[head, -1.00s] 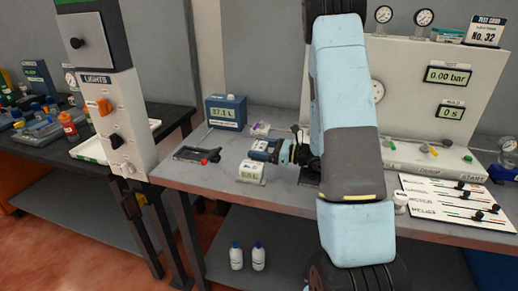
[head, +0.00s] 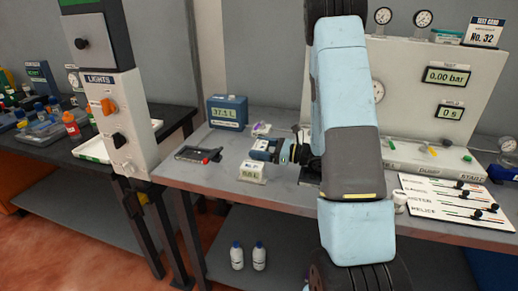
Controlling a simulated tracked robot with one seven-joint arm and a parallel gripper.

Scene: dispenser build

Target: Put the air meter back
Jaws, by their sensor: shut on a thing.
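My gripper (head: 284,151) is low over the bench, pointing left. It is shut on a small blue device with a pale face (head: 264,148), which I take to be the air meter. The fingers are small and partly hidden by my arm. Just below the device in the picture is a small white block with a display (head: 251,172). I cannot tell whether the two touch. Behind to the left stands a blue box with a lit litre readout (head: 228,111).
A dark tray-like piece with a red part (head: 199,154) lies on the bench (head: 225,182) left of my gripper. A pressure panel (head: 400,90) stands behind my arm, with a slider board (head: 455,197) in front. A white lights post (head: 120,130) rises at left.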

